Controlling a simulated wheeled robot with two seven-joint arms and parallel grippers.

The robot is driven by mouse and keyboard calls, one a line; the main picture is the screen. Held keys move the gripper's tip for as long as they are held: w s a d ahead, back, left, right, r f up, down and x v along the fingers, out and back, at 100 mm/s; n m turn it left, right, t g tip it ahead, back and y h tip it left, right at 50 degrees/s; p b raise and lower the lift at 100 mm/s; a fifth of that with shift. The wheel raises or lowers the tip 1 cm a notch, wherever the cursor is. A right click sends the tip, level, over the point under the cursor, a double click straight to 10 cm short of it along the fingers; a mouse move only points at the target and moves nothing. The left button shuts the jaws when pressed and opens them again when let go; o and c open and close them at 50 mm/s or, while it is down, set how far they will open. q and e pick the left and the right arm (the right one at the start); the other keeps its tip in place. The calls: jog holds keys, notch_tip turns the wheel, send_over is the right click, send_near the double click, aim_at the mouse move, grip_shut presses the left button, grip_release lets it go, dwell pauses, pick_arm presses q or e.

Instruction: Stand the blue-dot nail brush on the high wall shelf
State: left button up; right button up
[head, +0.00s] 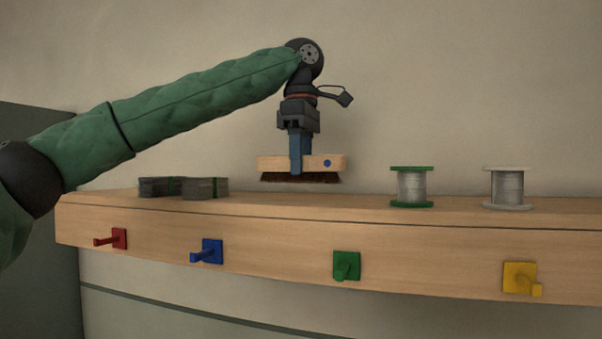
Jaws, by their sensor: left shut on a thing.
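The blue-dot nail brush (335,163) has a pale wooden block with a blue dot near its right end and dark bristles facing down. My left gripper (300,153) points down and is shut on the middle of the block. The brush is level, over the wooden wall shelf (310,218). The bristle ends look a little above the shelf top; I cannot tell exactly how large the gap is. My right gripper is not in view.
Dark bundles with green bands (205,188) lie on the shelf to the left. A green-flanged spool (411,187) and a white-flanged spool (507,188) stand to the right. Red, blue, green and yellow pegs (346,266) stick out from the front edge. Shelf top between bundles and green spool is clear.

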aim_at(301, 178)
pick_arm(q)
jog(key=shift+f+p, duration=0.45)
jog(key=shift+f, duration=0.35)
jog(key=shift+a+f, duration=0.1)
jog(key=shift+f, duration=0.7)
jog(key=shift+f, duration=0.15)
jog(key=o, duration=1.1)
jog(key=shift+r, duration=0.2)
notch_tip(301, 178, up, 10)
jog(key=shift+f+b, duration=0.1)
jog(key=shift+b, duration=0.75)
jog(key=shift+r, duration=1.05)
